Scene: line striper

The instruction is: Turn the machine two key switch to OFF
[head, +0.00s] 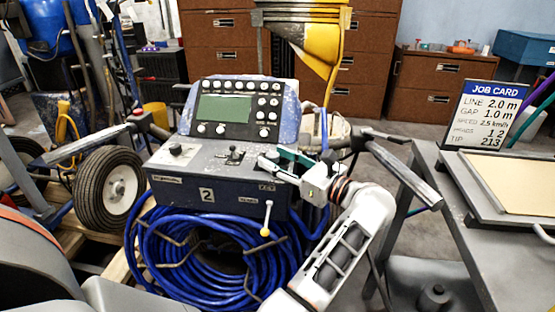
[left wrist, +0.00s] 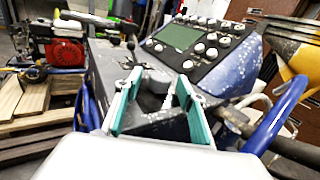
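Machine two is the blue-grey console (head: 225,185) marked "2" in the head view. Its sloped panel (head: 235,108) carries a screen and several knobs; it also shows in the left wrist view (left wrist: 195,45). My left gripper (head: 272,160), with green-lined fingers, is at the right end of the console's top. In the left wrist view its fingers (left wrist: 158,88) are apart, with a rounded grey part (left wrist: 155,82) between their tips; I cannot tell whether they touch it. No key or OFF mark is readable; the key switch may be hidden by the gripper. My right gripper is not in view.
A small black lever (head: 233,155) and a black knob (head: 177,150) stand on the console top. A yellow-tipped lever (head: 266,220) hangs in front of the coiled blue hose (head: 170,250). A grey handlebar (head: 400,170) and a table with a job card (head: 487,112) are right.

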